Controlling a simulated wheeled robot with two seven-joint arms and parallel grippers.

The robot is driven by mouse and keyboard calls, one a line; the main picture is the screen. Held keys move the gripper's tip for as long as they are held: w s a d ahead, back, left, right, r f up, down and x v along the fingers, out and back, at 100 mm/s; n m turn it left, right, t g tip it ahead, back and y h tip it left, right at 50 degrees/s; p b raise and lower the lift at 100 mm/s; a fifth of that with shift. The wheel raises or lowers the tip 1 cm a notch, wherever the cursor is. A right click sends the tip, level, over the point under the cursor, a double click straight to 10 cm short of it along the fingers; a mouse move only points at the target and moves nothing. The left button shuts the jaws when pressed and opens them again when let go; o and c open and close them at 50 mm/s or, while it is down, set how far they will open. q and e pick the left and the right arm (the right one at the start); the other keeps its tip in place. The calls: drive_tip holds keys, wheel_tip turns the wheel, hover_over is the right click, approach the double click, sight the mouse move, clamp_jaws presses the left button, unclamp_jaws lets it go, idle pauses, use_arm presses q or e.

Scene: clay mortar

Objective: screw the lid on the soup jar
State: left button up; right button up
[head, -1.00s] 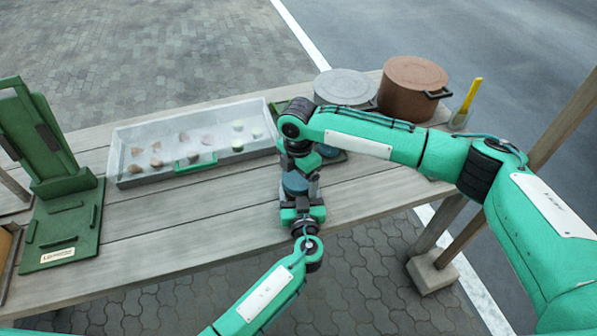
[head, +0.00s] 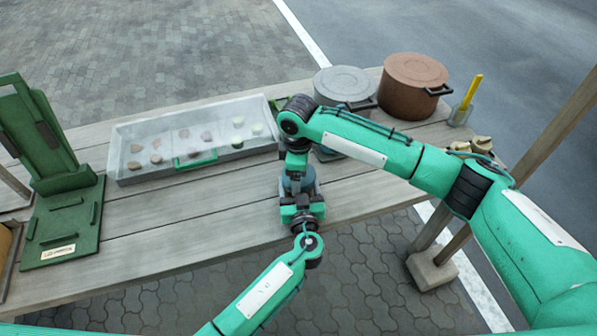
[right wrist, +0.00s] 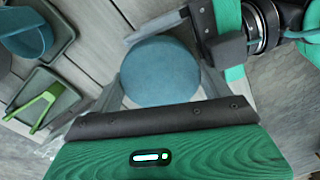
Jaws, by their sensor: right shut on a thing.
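The blue round lid (right wrist: 160,70) fills the middle of the right wrist view, between the fingers of my right gripper (right wrist: 158,90), which is shut on it. In the head view my right gripper points down over the blue jar (head: 297,184) and hides most of the lid. My left gripper (head: 301,200) reaches in from the front, its fingers on both sides of the jar. It also shows at the top right of the right wrist view (right wrist: 170,32). The jar body is hidden under the lid there, and I cannot see the seam between them.
A pale tray (head: 125,165) with several small pieces lies at the back left. A green stand (head: 85,215) is at far left. A grey lidded pot (head: 343,84) and a brown pot (head: 412,82) stand at the back right.

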use_arm(q)
drive_tip(key=shift+s+d, duration=0.1)
drive_tip(key=shift+d, duration=0.05)
use_arm(e)
drive_tip(key=shift+m, duration=1.2)
drive_tip(key=o, duration=1.1)
drive_tip(key=shift+c, duration=0.2)
wheel_tip(320, 180, up, 12)
use_arm(q)
drive_tip(key=o, duration=2)
drive_tip(key=shift+c, duration=0.2)
